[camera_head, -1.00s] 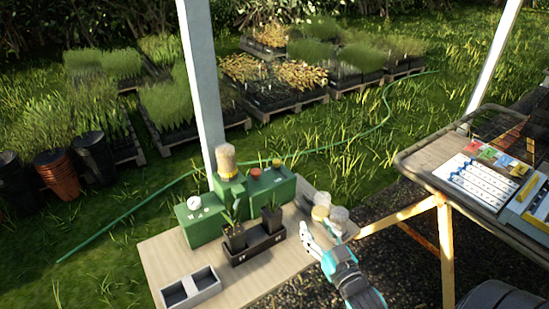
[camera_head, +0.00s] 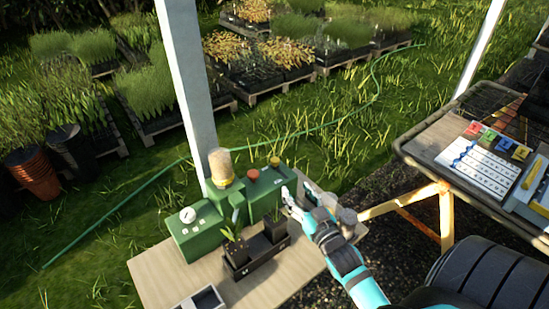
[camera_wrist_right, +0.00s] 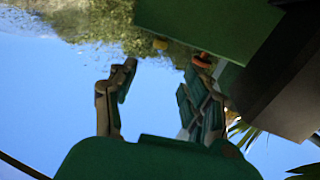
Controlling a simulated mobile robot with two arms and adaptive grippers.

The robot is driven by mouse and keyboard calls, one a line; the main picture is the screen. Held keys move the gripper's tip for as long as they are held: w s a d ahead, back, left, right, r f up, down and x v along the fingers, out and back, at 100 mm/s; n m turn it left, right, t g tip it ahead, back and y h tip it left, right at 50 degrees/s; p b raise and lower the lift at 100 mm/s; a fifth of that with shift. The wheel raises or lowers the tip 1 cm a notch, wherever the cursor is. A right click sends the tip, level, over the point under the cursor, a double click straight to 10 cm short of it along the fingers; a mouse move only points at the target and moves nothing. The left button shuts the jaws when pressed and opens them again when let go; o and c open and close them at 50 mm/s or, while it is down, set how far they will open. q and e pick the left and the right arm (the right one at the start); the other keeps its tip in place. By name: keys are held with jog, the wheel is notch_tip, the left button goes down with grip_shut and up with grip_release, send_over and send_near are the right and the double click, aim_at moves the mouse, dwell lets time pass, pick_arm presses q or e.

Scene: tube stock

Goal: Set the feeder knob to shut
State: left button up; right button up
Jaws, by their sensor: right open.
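The green feeder unit (camera_head: 213,215) stands on the table's back edge, with a pellet-filled hopper (camera_head: 220,166). A white round dial or knob (camera_head: 187,215) is on its left box. An orange knob (camera_head: 253,174) and a yellow knob (camera_head: 274,161) top the right box; I cannot tell which is the feeder knob. My right gripper (camera_head: 298,192) is open and empty, just right of the green box's right end, apart from the knobs. In the wrist view the open fingers (camera_wrist_right: 160,85) show below the orange knob (camera_wrist_right: 202,60) and yellow knob (camera_wrist_right: 160,43). My left gripper is out of view.
A black tray (camera_head: 262,254) with potted seedlings stands before the feeder. A grey divided tray (camera_head: 207,300) is at the front. Jars (camera_head: 346,217) sit partly behind my right gripper. A white post (camera_head: 185,90) rises behind the table. Another bench (camera_head: 425,150) stands at right.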

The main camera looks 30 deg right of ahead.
aim_at(277, 163)
jog(key=w, duration=0.4)
jog(key=w+d+p, duration=0.1)
jog(key=w, duration=0.4)
jog(key=w+d, duration=0.1)
jog(key=w, duration=0.4)
jog(key=shift+w+d+p, duration=0.1)
jog(key=shift+w+p, duration=0.15)
jog(key=shift+p, duration=0.15)
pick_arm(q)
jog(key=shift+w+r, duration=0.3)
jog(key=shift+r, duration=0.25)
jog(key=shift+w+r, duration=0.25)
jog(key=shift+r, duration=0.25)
